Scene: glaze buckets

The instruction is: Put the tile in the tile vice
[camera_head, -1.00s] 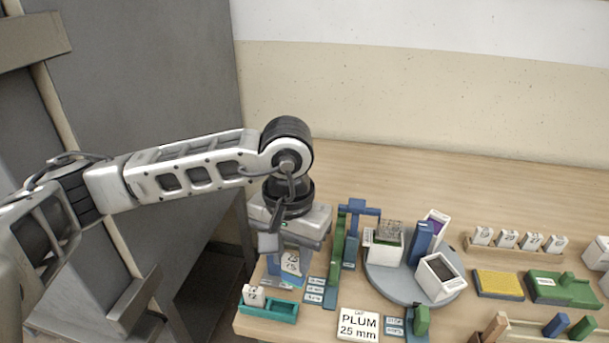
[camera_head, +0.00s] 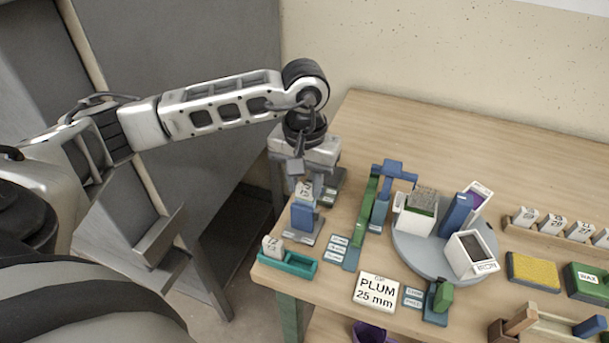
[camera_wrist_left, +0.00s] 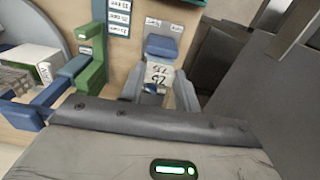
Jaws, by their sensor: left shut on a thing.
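The tile (camera_head: 304,191) is a small white block with dark numerals, upright at the left end of the bench. My left gripper (camera_head: 304,182) is shut on it, coming from above and behind. The tile vice (camera_head: 303,217) has a blue block on a grey base. In the head view the tile's lower part is hidden behind the blue block. My right gripper is not in view.
A teal holder (camera_head: 288,262) with a white tile stands in front of the vice. A green and blue stand (camera_head: 368,205) is close on the right, then a grey turntable (camera_head: 412,247) with containers. A PLUM 25 mm card (camera_head: 375,291) lies near the front edge.

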